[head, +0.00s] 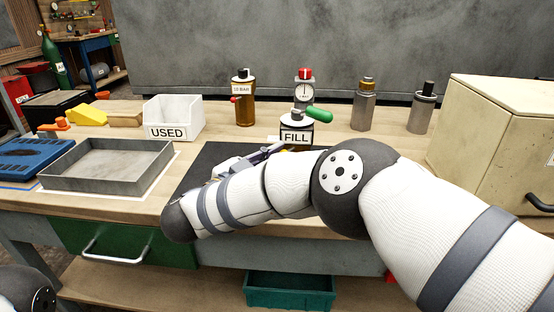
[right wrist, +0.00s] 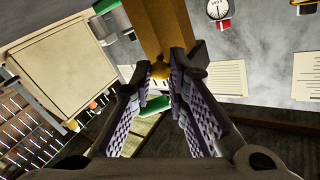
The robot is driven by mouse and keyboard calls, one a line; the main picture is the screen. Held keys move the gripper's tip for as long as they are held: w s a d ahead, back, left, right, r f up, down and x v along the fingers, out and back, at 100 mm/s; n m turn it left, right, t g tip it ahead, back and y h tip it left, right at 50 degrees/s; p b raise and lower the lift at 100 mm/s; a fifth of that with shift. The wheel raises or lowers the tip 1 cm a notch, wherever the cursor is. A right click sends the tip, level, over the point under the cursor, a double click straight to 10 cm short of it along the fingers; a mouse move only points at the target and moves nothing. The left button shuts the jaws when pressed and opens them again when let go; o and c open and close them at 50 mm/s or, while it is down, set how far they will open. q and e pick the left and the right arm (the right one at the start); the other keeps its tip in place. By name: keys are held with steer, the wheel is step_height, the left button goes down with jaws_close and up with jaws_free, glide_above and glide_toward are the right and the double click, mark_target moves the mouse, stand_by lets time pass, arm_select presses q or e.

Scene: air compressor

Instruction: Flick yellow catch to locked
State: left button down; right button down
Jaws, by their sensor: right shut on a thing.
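In the right wrist view a yellow-brown part with a rounded knob, which I take to be the yellow catch (right wrist: 159,69), sits between the fingertips. My right gripper (right wrist: 161,80) is shut on it. I cannot tell the catch's position. My left gripper is out of view.
An orange-brown bottle (head: 245,105) stands behind left, and two grey cylinders (head: 365,108) (head: 421,112) behind right. A white USED bin (head: 174,115), a metal tray (head: 105,168) and a yellow wedge (head: 87,115) are at left. A beige cabinet (head: 490,135) bounds the right.

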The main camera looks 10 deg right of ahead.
steer(key=c, duration=1.5)
jaws_free()
steer(key=shift+c, duration=0.2)
steer(key=v, duration=0.7)
steer(key=shift+a, duration=0.15)
steer(key=shift+s, duration=0.15)
